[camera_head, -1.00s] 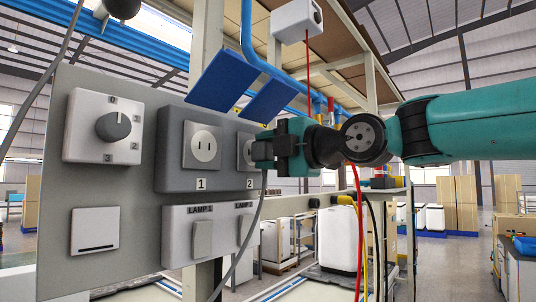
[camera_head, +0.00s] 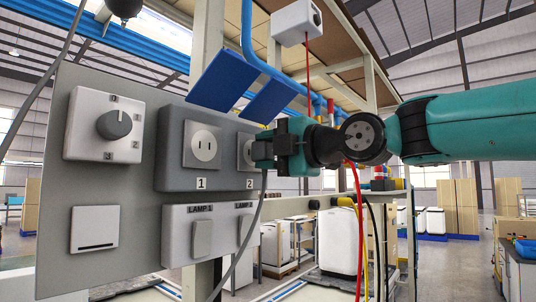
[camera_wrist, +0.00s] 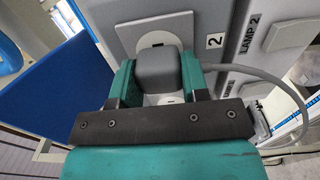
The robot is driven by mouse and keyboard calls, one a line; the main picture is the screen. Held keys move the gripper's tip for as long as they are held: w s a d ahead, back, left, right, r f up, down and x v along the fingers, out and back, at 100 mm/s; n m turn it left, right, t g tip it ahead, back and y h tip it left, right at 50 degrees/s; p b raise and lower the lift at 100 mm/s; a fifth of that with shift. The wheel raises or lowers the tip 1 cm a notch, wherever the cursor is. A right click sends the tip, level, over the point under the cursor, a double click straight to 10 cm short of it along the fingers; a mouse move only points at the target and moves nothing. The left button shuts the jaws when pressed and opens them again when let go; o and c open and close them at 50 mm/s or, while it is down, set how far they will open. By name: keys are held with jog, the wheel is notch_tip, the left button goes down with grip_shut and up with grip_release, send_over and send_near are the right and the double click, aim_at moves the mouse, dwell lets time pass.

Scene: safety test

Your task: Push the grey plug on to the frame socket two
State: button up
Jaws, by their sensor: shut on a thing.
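The grey plug (camera_wrist: 160,72) is a rounded block between the two green fingers of my gripper (camera_wrist: 160,88) in the wrist view, with a grey cable leaving it to the right. My gripper (camera_head: 264,153) is shut on the plug and stands at socket two (camera_head: 245,150) on the grey panel box. In the wrist view the plug covers part of the round socket face (camera_wrist: 152,42), beside the label 2. The plug's front is hidden, so I cannot tell whether it is seated. Socket one (camera_head: 203,145), to the left, is empty.
Blue flaps (camera_head: 222,80) hang above the sockets. The grey cable (camera_head: 247,240) runs down past the switches.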

jog(key=shift+w+a, duration=0.25)
jog(key=shift+a, duration=0.05)
dwell(0.5)
jog(key=o, duration=1.3)
jog(key=shift+c, duration=0.2)
jog(key=b+v, duration=0.8)
jog(key=v, duration=0.9)
jog(key=shift+s+d+f, duration=0.1)
jog(key=shift+d, duration=0.05)
